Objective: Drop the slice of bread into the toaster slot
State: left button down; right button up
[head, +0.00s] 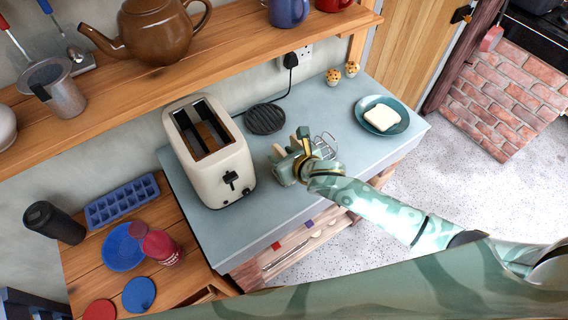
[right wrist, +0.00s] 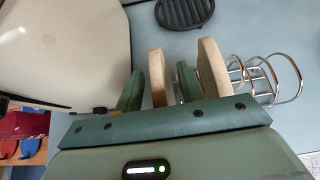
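The cream toaster (head: 228,172) stands upright at the left of the counter. Its long top slot opening (head: 203,132) looks empty, and part of its side shows in the right wrist view (right wrist: 60,50). My left gripper is out of view.
A wire rack (head: 325,146) stands close beside my right gripper. A dark round trivet (head: 266,119) lies behind it. Two small muffin-like items (head: 342,74) sit at the back. A wooden shelf (head: 240,55) with a teapot (head: 158,30) overhangs the wall side.

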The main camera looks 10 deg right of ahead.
grip_shut()
